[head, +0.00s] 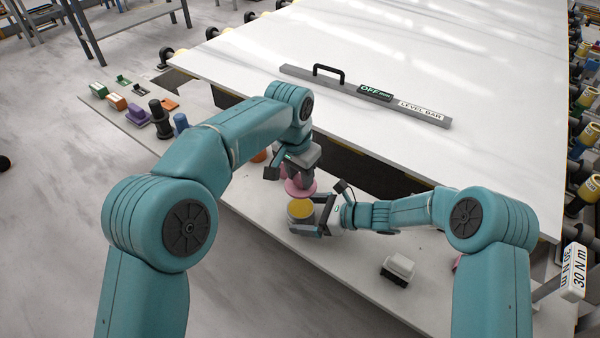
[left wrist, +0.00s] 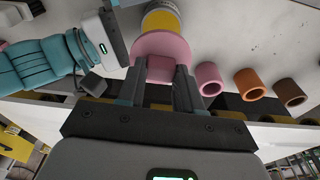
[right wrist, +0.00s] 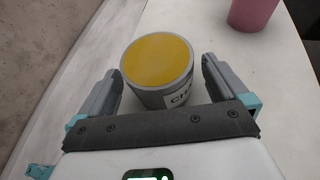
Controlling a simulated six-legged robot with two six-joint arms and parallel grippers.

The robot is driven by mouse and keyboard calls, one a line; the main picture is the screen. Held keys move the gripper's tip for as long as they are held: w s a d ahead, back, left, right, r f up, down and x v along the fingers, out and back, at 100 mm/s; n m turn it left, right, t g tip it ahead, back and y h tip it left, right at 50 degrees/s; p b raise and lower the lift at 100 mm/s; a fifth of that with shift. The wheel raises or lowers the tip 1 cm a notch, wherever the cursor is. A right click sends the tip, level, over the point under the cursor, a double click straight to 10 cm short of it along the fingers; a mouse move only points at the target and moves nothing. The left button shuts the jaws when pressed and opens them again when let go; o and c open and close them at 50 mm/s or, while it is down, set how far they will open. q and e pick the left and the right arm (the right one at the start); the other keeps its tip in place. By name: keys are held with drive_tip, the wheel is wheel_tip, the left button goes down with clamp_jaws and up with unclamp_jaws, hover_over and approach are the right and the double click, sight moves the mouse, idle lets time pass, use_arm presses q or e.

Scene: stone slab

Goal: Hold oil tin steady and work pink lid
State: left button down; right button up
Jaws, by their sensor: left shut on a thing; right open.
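The tin (head: 300,210) stands upright on the pale bench, its round yellow top uncovered. In the right wrist view the tin (right wrist: 157,62) shows a grey rim and a partly hidden label starting "CH". My right gripper (head: 313,216) is open, with one finger on each side of the tin and visible gaps. The pink lid (head: 299,190) is a flat disc with a knob, held above the tin and clear of it. My left gripper (left wrist: 163,78) is shut on the lid's knob; the lid (left wrist: 160,47) partly covers the tin in the left wrist view.
Pink (left wrist: 208,78), orange (left wrist: 248,84) and brown (left wrist: 288,93) hollow cylinders stand in a row beside the lid. A white-topped block (head: 399,267) sits at right on the bench. A level bar (head: 350,90) lies on the large slab behind. Several small items stand at the bench's far left.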

drive_tip(key=v, duration=1.1)
drive_tip(key=shift+a, duration=0.1)
